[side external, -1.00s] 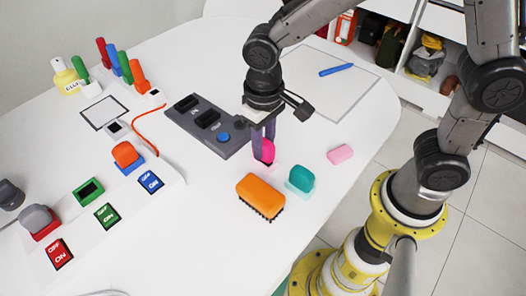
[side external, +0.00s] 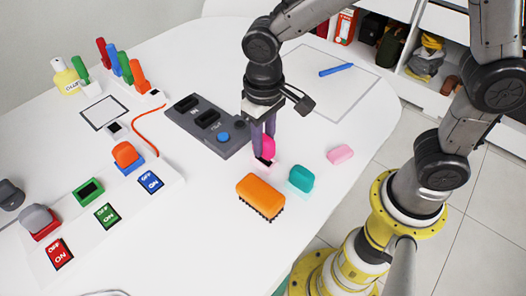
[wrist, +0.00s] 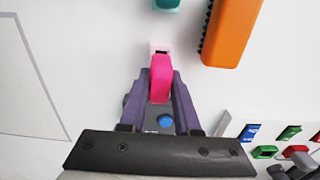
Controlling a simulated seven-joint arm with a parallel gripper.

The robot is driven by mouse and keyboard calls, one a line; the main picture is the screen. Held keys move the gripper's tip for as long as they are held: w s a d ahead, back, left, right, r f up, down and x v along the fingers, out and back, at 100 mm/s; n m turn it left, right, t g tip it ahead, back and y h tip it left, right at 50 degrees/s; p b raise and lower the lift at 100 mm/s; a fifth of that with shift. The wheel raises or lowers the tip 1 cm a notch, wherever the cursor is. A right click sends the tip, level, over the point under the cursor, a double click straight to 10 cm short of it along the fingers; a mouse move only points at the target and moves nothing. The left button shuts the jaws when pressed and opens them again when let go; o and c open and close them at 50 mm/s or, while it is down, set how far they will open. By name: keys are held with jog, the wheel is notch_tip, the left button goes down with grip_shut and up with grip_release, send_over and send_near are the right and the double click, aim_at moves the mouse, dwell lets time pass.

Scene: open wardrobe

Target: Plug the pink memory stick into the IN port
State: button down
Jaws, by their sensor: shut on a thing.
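The pink memory stick (side external: 267,147) is held upright between the purple fingers of my gripper (side external: 263,138), just above the white table. The wrist view also shows the stick (wrist: 160,78) between the fingers (wrist: 158,98). A small pale base with a dark slot (wrist: 160,48) shows just past the stick's end; the side view shows the dark slot below the stick. A dark grey panel (side external: 227,148) lies left of my gripper. It has two black ports (side external: 187,103) (side external: 208,118) with small labels hard to read, and a blue round button (side external: 223,138).
A white board with coloured switches (side external: 106,215) is at the left. A blue pen (side external: 337,70) lies on paper behind.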

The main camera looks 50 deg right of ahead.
aim_at(264, 137)
jog(key=shift+r, duration=2)
dwell(0.5)
notch_tip(264, 137, up, 3)
jog(key=shift+f, duration=0.1)
jog(key=shift+w+r+m, duration=0.25)
jog(key=shift+m, duration=0.05)
jog(key=w+f+m, duration=0.1)
jog(key=w+m, duration=1.6)
jog(key=w, duration=1)
jog(key=shift+d, duration=0.25)
jog(key=shift+f, duration=0.2)
